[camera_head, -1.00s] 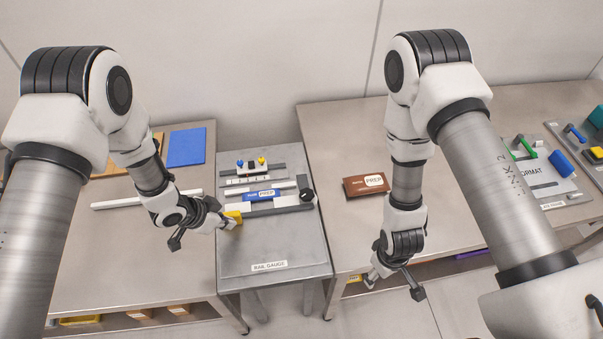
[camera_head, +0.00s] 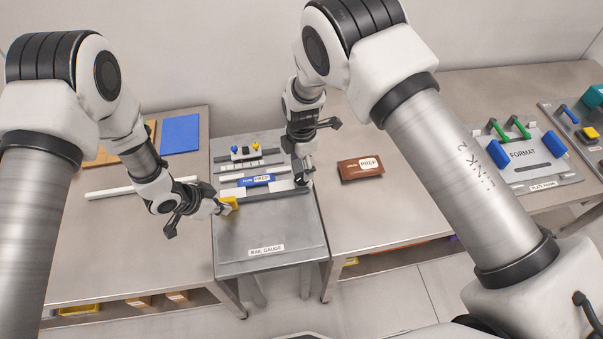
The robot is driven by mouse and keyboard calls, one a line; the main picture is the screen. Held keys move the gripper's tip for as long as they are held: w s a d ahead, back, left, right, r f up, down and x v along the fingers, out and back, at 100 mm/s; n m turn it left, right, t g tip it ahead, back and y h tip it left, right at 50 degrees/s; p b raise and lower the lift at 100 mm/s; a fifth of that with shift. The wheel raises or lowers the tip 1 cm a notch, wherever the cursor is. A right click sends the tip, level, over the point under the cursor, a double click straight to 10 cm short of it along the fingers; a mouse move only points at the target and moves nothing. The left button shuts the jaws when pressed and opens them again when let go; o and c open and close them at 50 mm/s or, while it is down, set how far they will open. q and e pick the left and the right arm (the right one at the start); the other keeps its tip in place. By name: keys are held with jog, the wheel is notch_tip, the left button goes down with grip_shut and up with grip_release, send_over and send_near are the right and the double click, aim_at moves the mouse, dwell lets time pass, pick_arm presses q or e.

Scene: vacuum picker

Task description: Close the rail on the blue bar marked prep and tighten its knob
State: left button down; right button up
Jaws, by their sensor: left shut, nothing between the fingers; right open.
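The blue bar marked PREP (camera_head: 257,181) lies across the rail gauge (camera_head: 268,231), between pale strips. A long rail (camera_head: 263,194) runs along its near side, with a yellow block (camera_head: 229,203) at its left end. My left gripper (camera_head: 224,207) is shut and empty, its fingertips at the yellow block; I cannot tell whether they touch. My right gripper (camera_head: 303,177) is open, pointing down at the right end of the rail. The dark knob there is hidden behind its fingers, so I cannot tell whether they surround it.
A white bar (camera_head: 138,188) and a blue sheet (camera_head: 181,134) lie on the left table. The FORMAT plate (camera_head: 523,154) is at the far right. The gauge's near half is clear.

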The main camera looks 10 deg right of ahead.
aim_at(302, 178)
notch_tip(302, 178, down, 5)
jog(key=shift+f, duration=0.1)
jog(key=c, duration=1.1)
jog(key=shift+c, duration=0.2)
jog(key=m, duration=1.1)
jog(key=shift+m, duration=0.4)
jog(key=m, duration=1.2)
jog(key=shift+s, duration=0.1)
jog(key=shift+d, duration=0.1)
